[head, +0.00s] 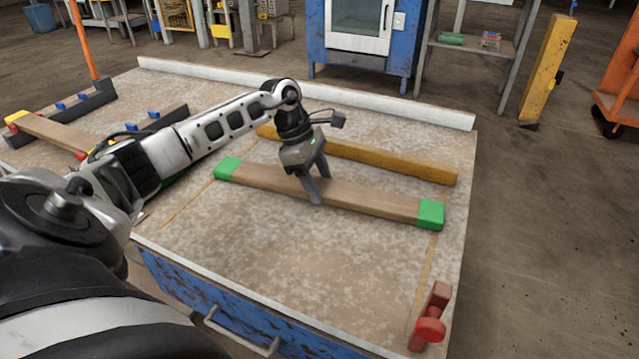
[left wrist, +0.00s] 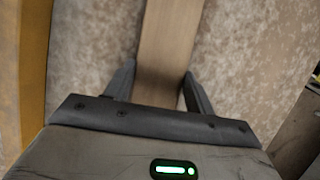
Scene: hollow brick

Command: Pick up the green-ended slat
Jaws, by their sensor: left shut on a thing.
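The green-ended slat (head: 355,197) is a long wooden bar with a green block at each end. It lies across the worktable in the head view. My left gripper (head: 318,190) comes down over the slat near its middle, with one finger on each side, shut on it. In the left wrist view the bare wood of the slat (left wrist: 168,45) runs between the two fingers (left wrist: 155,90); its green ends are outside that view. I cannot tell whether the slat is clear of the tabletop. My right gripper is not in view.
A yellow-brown bar (head: 390,160) lies behind the slat, roughly parallel. A red clamp (head: 430,328) sits at the table's front right corner. Another slat with red and yellow ends (head: 48,131) rests at the left by dark racks. The tabletop (head: 310,265) in front is clear.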

